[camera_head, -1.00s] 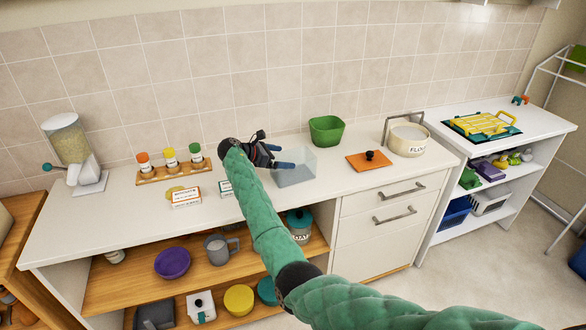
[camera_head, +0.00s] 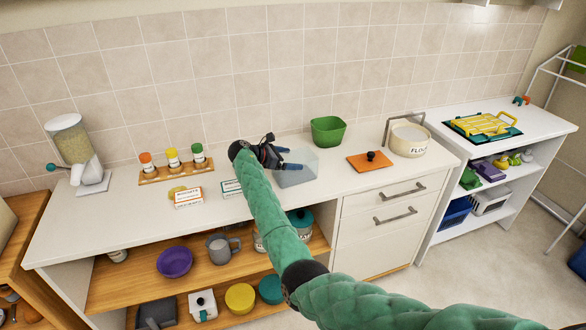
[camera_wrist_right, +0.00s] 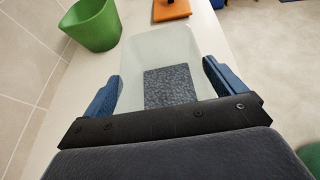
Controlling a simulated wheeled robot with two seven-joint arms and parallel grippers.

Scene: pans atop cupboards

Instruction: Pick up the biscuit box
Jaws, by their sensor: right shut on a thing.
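The biscuit box (camera_head: 188,198), a small white box with orange trim and lettering that seems to read "BISCUITS", lies on the white counter left of my right arm. My right gripper (camera_head: 297,160) is away to its right. Its blue fingers are on either side of a clear, open container (camera_head: 297,178) and shut on it. In the right wrist view, the gripper (camera_wrist_right: 160,95) spans the clear container (camera_wrist_right: 160,48), with a dark grey speckled patch (camera_wrist_right: 168,87) between the fingers. My left gripper is not in view.
A teal-and-white box (camera_head: 231,187) lies between the biscuit box and my arm, partly hidden. A spice rack (camera_head: 176,174) and a cereal dispenser (camera_head: 78,155) stand farther left. A green bowl (camera_head: 327,131), orange lid (camera_head: 370,162) and flour pot (camera_head: 409,140) stand right.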

